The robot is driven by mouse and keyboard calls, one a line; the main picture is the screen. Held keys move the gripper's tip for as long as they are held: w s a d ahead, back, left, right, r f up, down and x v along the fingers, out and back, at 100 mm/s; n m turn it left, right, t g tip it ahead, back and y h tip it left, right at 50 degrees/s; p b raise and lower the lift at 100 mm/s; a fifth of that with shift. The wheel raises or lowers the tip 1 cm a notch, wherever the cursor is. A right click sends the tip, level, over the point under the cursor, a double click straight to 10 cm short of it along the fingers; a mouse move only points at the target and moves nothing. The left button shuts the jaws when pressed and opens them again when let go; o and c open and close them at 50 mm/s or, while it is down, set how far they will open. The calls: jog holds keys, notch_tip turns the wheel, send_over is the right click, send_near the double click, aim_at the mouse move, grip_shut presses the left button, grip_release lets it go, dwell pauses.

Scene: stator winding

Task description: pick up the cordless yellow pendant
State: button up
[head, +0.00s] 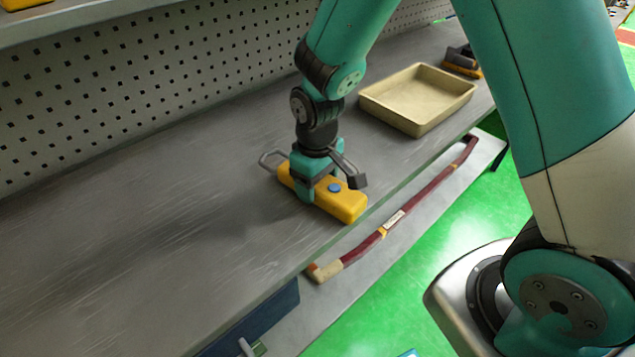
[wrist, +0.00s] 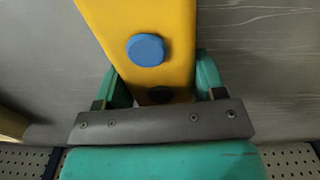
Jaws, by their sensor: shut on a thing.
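The yellow pendant (head: 342,201) is a long yellow box with a blue round button and a grey loop at its far left end. No cord shows on it. It is at the bench top near the front edge; I cannot tell whether it touches the surface. My gripper (head: 318,190) points down over it, with its teal fingers on either side of the body, shut on it. In the wrist view the pendant (wrist: 150,15) runs up from between my gripper's fingers (wrist: 158,88), with the blue button just beyond them. A dark spot lies between the fingers.
A beige tray (head: 418,122) stands empty on the grey bench (head: 130,225) to the right. A dark and yellow object (head: 462,62) lies behind it. A dark red bar (head: 405,213) lies on a lower ledge in front. A perforated panel (head: 190,75) backs the bench. The bench's left part is clear.

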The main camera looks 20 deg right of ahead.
notch_tip(320, 180, up, 20)
dwell(0.4)
dwell(0.7)
